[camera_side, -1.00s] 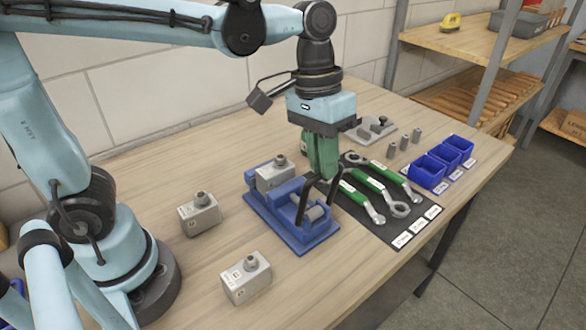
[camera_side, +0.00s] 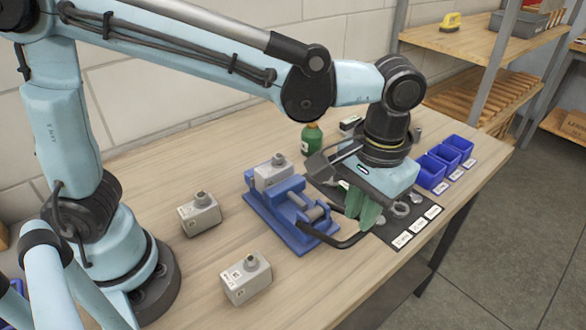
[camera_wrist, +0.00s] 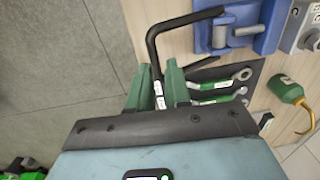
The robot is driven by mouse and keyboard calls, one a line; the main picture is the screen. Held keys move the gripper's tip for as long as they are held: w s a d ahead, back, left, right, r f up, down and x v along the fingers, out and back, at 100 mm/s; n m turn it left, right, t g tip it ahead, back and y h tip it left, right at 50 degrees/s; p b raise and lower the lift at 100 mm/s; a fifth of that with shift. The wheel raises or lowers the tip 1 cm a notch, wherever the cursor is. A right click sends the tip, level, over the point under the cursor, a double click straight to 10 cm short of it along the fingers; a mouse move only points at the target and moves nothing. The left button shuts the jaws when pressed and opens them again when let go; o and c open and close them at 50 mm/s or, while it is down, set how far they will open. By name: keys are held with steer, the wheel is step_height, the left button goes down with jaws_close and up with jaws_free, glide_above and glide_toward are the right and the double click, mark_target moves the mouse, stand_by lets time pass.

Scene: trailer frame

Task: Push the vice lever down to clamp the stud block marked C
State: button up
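The blue vice (camera_side: 290,225) sits on the bench and also shows in the wrist view (camera_wrist: 262,30). A grey stud block (camera_side: 272,176) sits upright at its far end; I cannot read its mark. The black bent vice lever (camera_side: 345,242) lies low, reaching out to the right of the vice just above the bench. In the wrist view the lever (camera_wrist: 152,45) bends and runs in between my green fingers. My gripper (camera_side: 363,215) is low, right of the vice, with its fingers close together around the lever's end. Contact between jaw and block is hidden.
Two more grey stud blocks (camera_side: 200,214) (camera_side: 246,278) stand left and in front of the vice. Wrenches lie on a dark mat (camera_side: 395,238) under my gripper. A green bottle (camera_side: 311,140) stands behind the vice. Blue bins (camera_side: 432,172) line the right edge.

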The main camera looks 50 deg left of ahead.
steer(key=o, duration=0.3)
steer(key=shift+a, duration=0.1)
steer(key=r, duration=1.2)
steer(key=shift+d, duration=0.4)
steer(key=shift+c, duration=0.2)
